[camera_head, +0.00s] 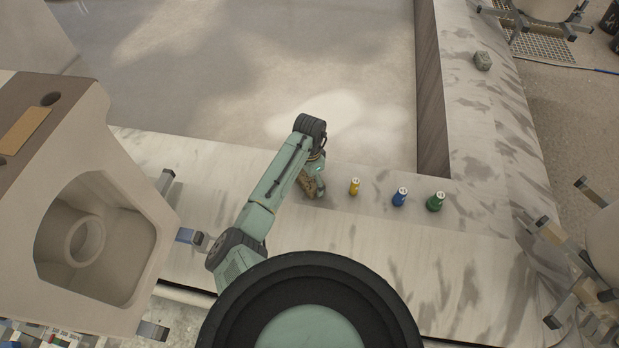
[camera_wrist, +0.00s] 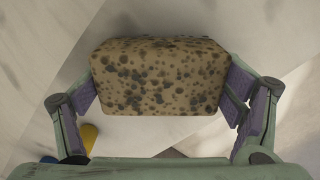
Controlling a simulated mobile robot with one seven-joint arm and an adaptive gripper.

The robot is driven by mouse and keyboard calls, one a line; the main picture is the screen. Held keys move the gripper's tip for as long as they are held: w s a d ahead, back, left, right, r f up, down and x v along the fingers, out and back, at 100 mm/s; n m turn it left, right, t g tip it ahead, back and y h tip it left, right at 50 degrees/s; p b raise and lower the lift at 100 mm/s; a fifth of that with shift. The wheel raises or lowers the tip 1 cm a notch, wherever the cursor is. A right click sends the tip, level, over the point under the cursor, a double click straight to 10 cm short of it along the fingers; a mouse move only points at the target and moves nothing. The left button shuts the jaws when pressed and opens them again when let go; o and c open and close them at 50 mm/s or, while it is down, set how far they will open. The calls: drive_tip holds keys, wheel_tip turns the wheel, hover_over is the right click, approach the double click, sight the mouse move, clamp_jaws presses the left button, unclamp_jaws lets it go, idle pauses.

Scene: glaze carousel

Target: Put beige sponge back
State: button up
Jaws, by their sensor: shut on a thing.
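The beige sponge (camera_wrist: 160,75) is a speckled block with dark pores, held between the purple pads of my gripper (camera_wrist: 168,92) in the wrist view. The pads press on its left and right ends. In the head view my gripper (camera_head: 312,182) is over the pale ledge, left of the yellow bottle, with the brownish sponge (camera_head: 306,184) partly hidden by my arm. I cannot tell whether the sponge touches the ledge.
A yellow bottle (camera_head: 354,187), a blue bottle (camera_head: 400,197) and a green bottle (camera_head: 436,201) stand in a row on the ledge (camera_head: 330,235). A grey-green block (camera_head: 482,61) lies on the far right ledge. A large grey ceramic piece (camera_head: 98,215) stands at left.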

drive_tip(key=shift+f, duration=0.2)
drive_tip(key=o, duration=0.9)
drive_tip(key=shift+r, duration=0.1)
drive_tip(key=shift+o, duration=0.2)
wheel_tip(320, 180, up, 12)
drive_tip(key=b, duration=0.1)
drive_tip(key=shift+r, duration=0.15)
